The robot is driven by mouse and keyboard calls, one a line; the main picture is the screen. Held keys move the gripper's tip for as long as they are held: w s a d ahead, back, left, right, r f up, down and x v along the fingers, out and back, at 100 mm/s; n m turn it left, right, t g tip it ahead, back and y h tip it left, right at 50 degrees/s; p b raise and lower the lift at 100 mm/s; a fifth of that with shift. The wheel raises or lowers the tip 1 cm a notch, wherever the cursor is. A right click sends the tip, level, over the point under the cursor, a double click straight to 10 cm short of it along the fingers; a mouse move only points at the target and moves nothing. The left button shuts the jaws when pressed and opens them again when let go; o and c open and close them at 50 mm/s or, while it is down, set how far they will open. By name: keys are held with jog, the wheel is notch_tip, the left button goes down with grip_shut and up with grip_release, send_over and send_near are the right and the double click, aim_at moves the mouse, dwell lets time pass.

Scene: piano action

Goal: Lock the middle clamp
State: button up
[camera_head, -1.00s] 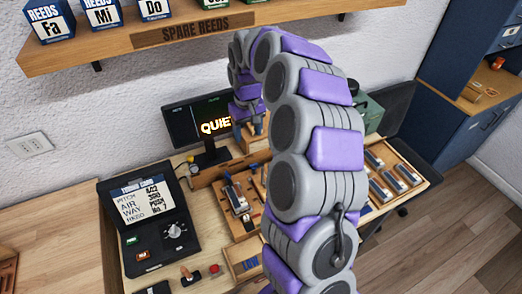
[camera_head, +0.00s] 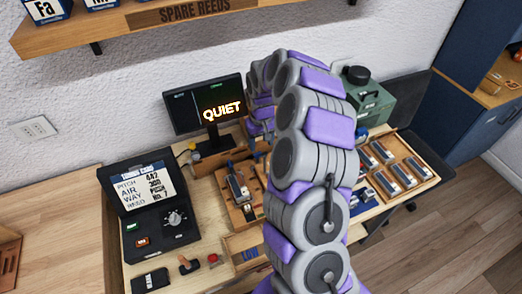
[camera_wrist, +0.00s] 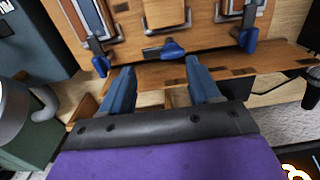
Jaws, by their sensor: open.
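In the wrist view, a wooden fixture board (camera_wrist: 215,43) spans the top, with three blue-handled clamps along its near edge. The middle clamp (camera_wrist: 172,49) has its blue handle lying sideways. The left clamp (camera_wrist: 99,60) and right clamp (camera_wrist: 246,38) have handles pointing toward my gripper. My gripper (camera_wrist: 162,83) is open and empty, its two blue fingers just short of the board, facing the middle clamp from below and apart from it in the picture. In the head view, my arm hides the gripper and part of the fixture (camera_head: 248,208).
A black control box (camera_head: 155,225) is at left, a green case (camera_head: 368,108) at back right, and a wooden tray with several reeds (camera_head: 425,170) at right. A shelf (camera_head: 190,25) overhangs the wall.

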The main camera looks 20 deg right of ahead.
aim_at(256, 153)
jog(key=a+f, duration=0.2)
jog(key=f, duration=0.1)
jog(key=shift+a+f, duration=0.4)
jog(key=shift+a, duration=0.15)
jog(key=shift+d+f, duration=0.1)
jog(key=shift+d, duration=1.1)
jog(key=shift+c, duration=1.7)
jog(key=shift+a, duration=0.75)
jog(key=c, duration=0.4)
jog(key=shift+d, duration=0.3)
jog(key=c, duration=0.3)
